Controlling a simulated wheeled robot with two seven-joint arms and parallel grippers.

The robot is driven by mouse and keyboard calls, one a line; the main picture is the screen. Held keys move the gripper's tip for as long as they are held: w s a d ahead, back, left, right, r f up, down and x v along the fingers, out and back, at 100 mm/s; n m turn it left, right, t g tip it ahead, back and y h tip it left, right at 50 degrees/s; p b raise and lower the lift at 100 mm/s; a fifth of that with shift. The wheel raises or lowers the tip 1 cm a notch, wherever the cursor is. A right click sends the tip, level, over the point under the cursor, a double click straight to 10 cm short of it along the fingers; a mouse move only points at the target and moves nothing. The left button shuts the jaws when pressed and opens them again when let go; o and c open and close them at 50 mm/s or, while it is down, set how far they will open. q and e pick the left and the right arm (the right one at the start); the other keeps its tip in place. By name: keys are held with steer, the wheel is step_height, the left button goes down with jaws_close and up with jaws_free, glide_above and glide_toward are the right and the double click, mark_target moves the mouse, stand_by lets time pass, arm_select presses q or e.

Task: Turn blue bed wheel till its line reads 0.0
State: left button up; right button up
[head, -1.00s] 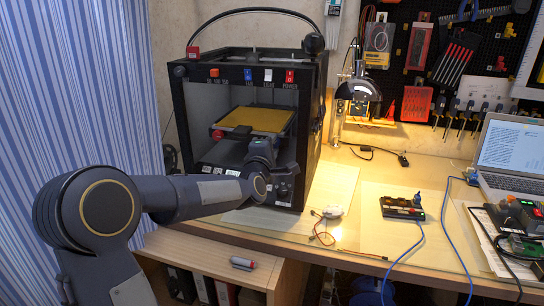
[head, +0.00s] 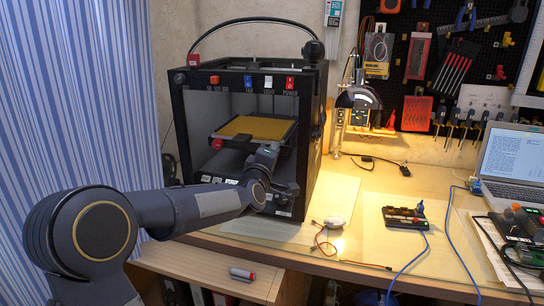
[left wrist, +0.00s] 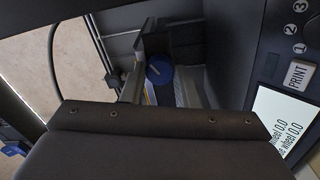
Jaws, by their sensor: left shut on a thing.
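The black 3D printer (head: 345,70) stands on the bench with a tan bed plate (head: 256,127) inside. My left gripper (head: 268,158) is at the lower right of the printer's front. In the head view the arm and gripper cover the blue bed wheel. In the left wrist view the blue wheel (left wrist: 159,69), with a pale line on its face, sits between the fingers, and the left gripper is shut on it. The printer's display (left wrist: 280,116) is partly cut off. Its two visible lines end in "wheel 0.0". My right gripper is out of view.
A red knob (head: 217,144) sits at the bed's front left. A lamp (head: 357,98), a small black board (head: 404,217) and a laptop (head: 508,160) are on the bench to the right. A marker (head: 242,274) lies on the low shelf in front.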

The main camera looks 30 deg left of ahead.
arm_select(q)
steer(key=o, duration=1)
steer(key=shift+c, duration=0.2)
steer(key=v, duration=0.8)
steer(key=shift+w, duration=0.1)
steer(key=s+d+f+m+g+h, duration=0.35)
steer(key=s+d+f+m, duration=0.2)
steer(key=s, duration=0.45)
steer(key=s+d+f+m+g+h, duration=0.2)
steer(key=s+d+f+m+g, duration=0.3)
steer(key=s, duration=0.4)
steer(key=s+d+f+m+g+h, duration=0.3)
steer(key=s+d+f+m, duration=0.15)
steer(key=s+f, duration=0.4)
step_height(320, 180, up, 23)
steer(key=s+m+p, duration=0.1)
steer(key=s+p, duration=0.1)
steer(key=p, duration=1.9)
steer(key=shift+s+g, duration=0.35)
